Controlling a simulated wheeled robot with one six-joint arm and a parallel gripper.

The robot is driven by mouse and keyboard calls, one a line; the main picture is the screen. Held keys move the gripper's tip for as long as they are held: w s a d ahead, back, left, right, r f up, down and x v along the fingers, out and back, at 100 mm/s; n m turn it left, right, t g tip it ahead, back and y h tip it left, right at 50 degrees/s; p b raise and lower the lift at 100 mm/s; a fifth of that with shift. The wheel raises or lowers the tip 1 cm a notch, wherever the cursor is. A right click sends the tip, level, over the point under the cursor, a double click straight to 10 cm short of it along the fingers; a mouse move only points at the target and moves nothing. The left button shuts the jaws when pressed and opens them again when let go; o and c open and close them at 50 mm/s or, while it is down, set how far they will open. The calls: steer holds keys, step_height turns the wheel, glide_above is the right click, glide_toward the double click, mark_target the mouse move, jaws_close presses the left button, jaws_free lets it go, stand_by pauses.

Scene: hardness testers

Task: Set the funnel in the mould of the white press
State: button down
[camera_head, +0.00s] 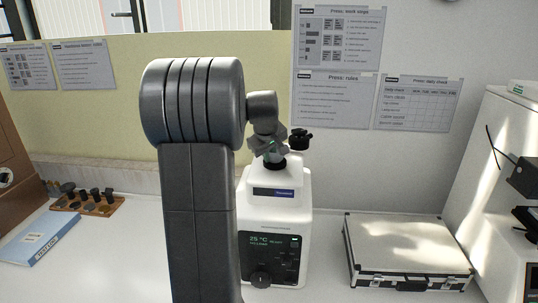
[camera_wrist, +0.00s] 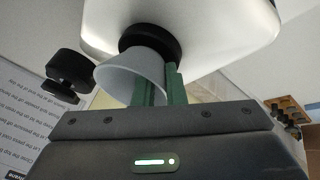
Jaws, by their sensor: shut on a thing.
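The white press (camera_head: 276,225) stands in the middle of the bench behind my arm, with a lit display and a dial on its front. Its black mould collar (camera_head: 274,162) is on top and shows as a dark ring (camera_wrist: 150,42) in the wrist view. My gripper (camera_head: 269,148) is right over the collar. In the wrist view its green fingers (camera_wrist: 160,88) are shut on the wall of the grey funnel (camera_wrist: 128,76). The funnel's narrow end meets the dark ring; I cannot tell how deep it sits. In the head view the funnel is hard to make out.
The press's black knob (camera_head: 299,138) stands close to the right of my gripper. A silver case (camera_head: 407,250) lies to the right. A wooden rack (camera_head: 84,203) and a blue-white box (camera_head: 40,238) are at the left. Another machine (camera_head: 490,190) stands far right.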

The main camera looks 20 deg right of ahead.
steer(key=shift+s+f, duration=0.1)
steer(key=shift+f, duration=0.25)
steer(key=c, duration=1.4)
jaws_free()
steer(key=shift+d+f, duration=0.1)
steer(key=shift+f, duration=0.1)
steer(key=b+v, duration=0.2)
steer(key=v, duration=1.2)
steer(key=shift+r, duration=0.5)
steer(key=shift+d, duration=0.1)
